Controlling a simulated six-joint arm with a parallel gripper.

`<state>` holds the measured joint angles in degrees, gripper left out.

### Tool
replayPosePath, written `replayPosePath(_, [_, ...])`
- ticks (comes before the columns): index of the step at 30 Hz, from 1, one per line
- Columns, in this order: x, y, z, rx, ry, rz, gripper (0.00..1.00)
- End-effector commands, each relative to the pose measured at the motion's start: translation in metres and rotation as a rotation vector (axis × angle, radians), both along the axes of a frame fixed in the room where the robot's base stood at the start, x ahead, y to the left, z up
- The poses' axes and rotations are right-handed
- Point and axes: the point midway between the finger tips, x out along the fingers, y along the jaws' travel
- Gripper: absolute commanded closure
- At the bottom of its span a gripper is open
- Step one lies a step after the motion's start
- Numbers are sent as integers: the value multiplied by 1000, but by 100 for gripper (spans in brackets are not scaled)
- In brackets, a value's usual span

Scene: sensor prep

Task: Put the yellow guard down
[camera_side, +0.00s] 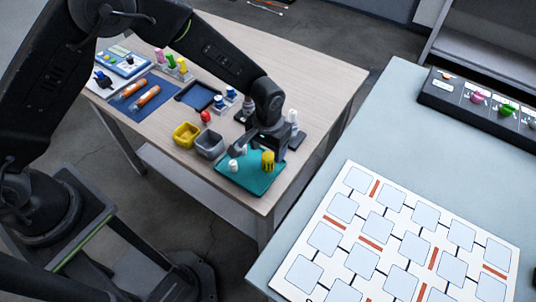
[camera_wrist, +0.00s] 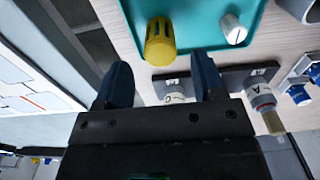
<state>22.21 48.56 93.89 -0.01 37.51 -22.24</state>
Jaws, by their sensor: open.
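The yellow guard (camera_side: 268,161) stands upright on the teal tray (camera_side: 250,184), near the tray's right side. In the wrist view the yellow guard (camera_wrist: 160,42) shows as a slotted cap just beyond my fingertips, on the teal tray (camera_wrist: 200,24). My gripper (camera_side: 262,146) is right beside the guard in the side view. In the wrist view my gripper (camera_wrist: 160,75) has its two dark fingers spread apart with nothing between them. The fingers look apart from the guard.
A white knobbed piece (camera_wrist: 233,29) shares the tray. Yellow (camera_side: 186,134) and grey (camera_side: 210,145) bins stand left of my gripper. Bottles labelled A (camera_wrist: 262,98) and C (camera_wrist: 174,92) stand close to my fingers. A red-topped item (camera_side: 206,117) stands behind the bins.

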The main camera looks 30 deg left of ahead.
Motion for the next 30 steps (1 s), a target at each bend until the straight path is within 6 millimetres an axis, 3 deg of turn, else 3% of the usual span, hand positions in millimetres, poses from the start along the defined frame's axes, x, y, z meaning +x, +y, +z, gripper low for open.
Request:
replayPosePath(3, [0, 0, 28, -2, -4, 0, 37])
replayPosePath(10, [0, 0, 67, -1, -2, 0, 37])
replayPosePath(23, [-1, 3, 88, -2, -6, 1, 37])
replayPosePath(26, [-3, 14, 111, -12, -32, 3, 37])
replayPosePath(30, [-18, 45, 168, -32, -99, 6, 37])
